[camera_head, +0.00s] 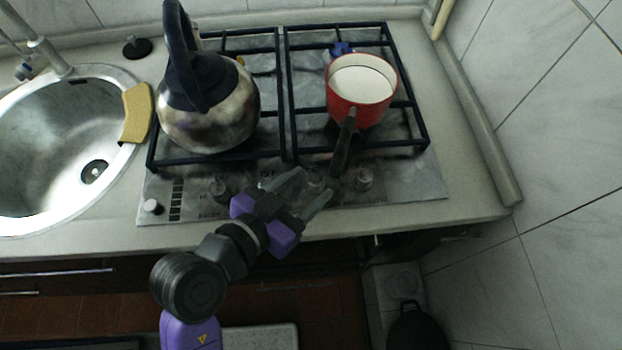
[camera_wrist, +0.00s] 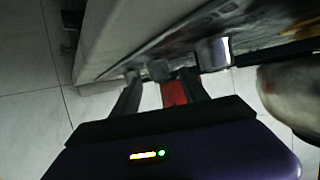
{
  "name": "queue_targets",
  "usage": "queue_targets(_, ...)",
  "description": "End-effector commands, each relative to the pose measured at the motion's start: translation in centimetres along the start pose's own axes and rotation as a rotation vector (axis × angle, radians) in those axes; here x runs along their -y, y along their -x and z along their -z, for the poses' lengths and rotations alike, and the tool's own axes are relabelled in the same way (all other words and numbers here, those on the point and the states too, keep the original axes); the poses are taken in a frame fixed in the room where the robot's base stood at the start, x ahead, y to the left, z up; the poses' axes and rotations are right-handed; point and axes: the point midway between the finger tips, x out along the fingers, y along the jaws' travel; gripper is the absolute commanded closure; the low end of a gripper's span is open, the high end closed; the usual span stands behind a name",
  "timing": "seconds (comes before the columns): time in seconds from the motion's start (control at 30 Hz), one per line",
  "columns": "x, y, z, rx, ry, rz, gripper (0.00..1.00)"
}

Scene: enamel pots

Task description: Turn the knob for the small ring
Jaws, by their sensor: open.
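A row of knobs runs along the front of the hob, below the burners in the head view. My gripper (camera_head: 316,182) is open over this row, its two fingers pointing to the upper right. One grey knob (camera_head: 316,179) shows between or just beyond the fingertips; contact cannot be told. It seems to be the knob (camera_wrist: 158,70) ahead of the fingers in the wrist view. Another knob (camera_head: 364,178) stands to the right, one (camera_head: 218,187) to the left, and a pale one (camera_head: 152,207) at the far left. The knob markings are too small to read.
A red pot (camera_head: 342,112) stands on the right grate, its dark handle (camera_head: 343,145) reaching toward the knobs near my gripper. A steel kettle (camera_head: 222,122) stands on the left grate.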

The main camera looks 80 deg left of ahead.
Motion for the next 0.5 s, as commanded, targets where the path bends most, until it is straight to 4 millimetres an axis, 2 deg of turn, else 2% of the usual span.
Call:
queue_targets(0.2,0.0,-1.5,0.1,-0.001,-0.001,0.001,0.48)
queue_targets(0.47,0.0,-1.6,0.0,0.0,-0.001,0.001,0.48)
queue_targets(0.5,0.0,-1.6,0.0,0.0,-0.001,0.001,0.55)
